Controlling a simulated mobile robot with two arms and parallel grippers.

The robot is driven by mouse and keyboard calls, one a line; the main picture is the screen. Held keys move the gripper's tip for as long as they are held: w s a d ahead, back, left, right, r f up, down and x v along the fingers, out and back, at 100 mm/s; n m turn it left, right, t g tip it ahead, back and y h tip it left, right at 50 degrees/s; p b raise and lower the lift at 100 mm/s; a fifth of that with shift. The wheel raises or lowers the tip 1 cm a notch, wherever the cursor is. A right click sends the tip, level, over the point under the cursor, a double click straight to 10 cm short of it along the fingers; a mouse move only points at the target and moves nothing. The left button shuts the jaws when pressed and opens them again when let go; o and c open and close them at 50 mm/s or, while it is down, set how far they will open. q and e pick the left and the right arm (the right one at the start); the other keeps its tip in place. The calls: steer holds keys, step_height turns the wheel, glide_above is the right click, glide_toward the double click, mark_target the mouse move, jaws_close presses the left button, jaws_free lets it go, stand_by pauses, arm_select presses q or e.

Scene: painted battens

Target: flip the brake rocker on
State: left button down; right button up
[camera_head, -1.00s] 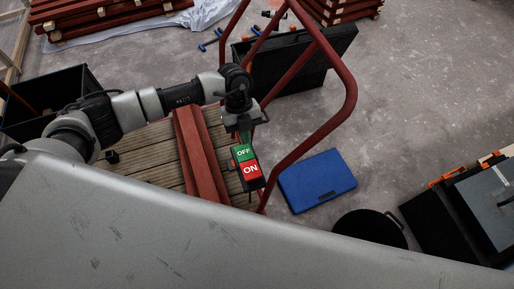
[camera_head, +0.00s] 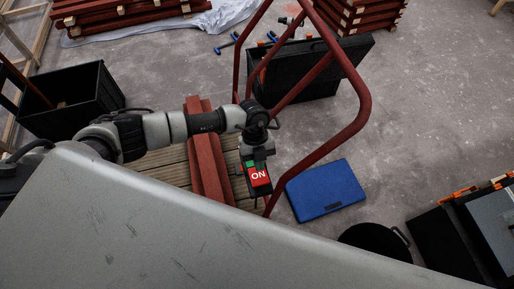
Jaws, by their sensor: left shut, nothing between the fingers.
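The brake rocker (camera_head: 258,178) is a small switch with a green part and a red part marked ON, mounted by the red tubular handle. Its red ON face shows, and the green part above it is mostly covered by my gripper. My left gripper (camera_head: 255,161) is shut with nothing in it, and its fingertips are at the green end of the rocker. I cannot tell if they touch it. My right gripper does not show.
The red tube frame (camera_head: 352,85) rises around the switch. Red battens (camera_head: 207,160) lie on the plank deck. A blue case (camera_head: 325,190), a black bucket (camera_head: 372,240) and a black crate (camera_head: 70,105) stand on the concrete floor. Open floor lies at right.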

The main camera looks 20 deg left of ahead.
mark_target(260, 182)
arm_select(q)
steer(key=x, duration=0.4)
steer(key=shift+w+a+f, duration=0.1)
steer(key=shift+w+f, duration=0.1)
steer(key=shift+s+f, duration=0.1)
steer(key=shift+f, duration=0.35)
steer(key=shift+s, duration=0.2)
steer(key=shift+d+p+x, duration=0.25)
steer(key=shift+p+x, duration=0.35)
steer(key=shift+x, duration=0.45)
steer(key=shift+s+f, duration=0.15)
steer(key=shift+s, duration=0.05)
